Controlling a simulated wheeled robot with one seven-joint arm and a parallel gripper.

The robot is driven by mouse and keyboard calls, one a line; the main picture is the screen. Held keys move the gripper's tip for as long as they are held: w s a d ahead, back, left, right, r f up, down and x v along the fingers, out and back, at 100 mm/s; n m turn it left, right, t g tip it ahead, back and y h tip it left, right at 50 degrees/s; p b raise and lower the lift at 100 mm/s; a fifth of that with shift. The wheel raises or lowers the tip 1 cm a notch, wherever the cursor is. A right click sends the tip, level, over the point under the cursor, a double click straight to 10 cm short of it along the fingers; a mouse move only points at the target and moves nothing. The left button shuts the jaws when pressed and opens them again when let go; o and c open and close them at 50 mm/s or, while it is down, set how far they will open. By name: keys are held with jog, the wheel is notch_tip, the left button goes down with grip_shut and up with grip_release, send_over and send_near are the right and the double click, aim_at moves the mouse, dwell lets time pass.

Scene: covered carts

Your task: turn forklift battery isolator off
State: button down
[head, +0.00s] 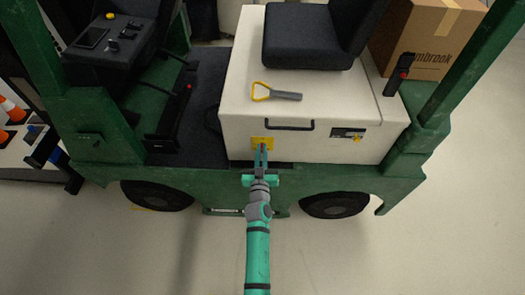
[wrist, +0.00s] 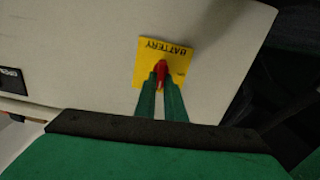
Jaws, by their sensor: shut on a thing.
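The battery isolator is a red key handle (wrist: 161,69) on a yellow plate (wrist: 150,50) marked BATTERY, on the front face of the forklift's cream battery cover. In the head view the yellow plate (head: 262,139) sits low on that face, left of the black handle. My gripper (head: 262,148) reaches straight up to it from below. In the wrist view my gripper's green fingers (wrist: 160,86) are closed on the red handle, one on each side, covering its lower part. The plate's small lettering at the right is too small to read surely.
A black grab handle (head: 290,126) and a dark label (head: 348,133) are on the same cover face. A yellow-and-grey tool (head: 275,93) lies on top by the seat (head: 312,40). Floor at right is clear.

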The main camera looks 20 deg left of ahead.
jog(key=shift+s+a+f+n, duration=0.1)
jog(key=shift+a+f+n, duration=0.15)
jog(key=shift+n, duration=2.6)
jog(key=shift+s+a+f+n, duration=0.1)
jog(key=shift+f+n, duration=0.1)
jog(key=shift+n, duration=2.6)
jog(key=shift+a+f+n, duration=0.2)
jog(key=shift+f+n, duration=0.05)
jog(key=shift+n, duration=2.6)
jog(key=c, duration=1.8)
grip_release()
jog(key=shift+c, duration=0.2)
jog(key=v, duration=1)
jog(key=shift+s, duration=0.4)
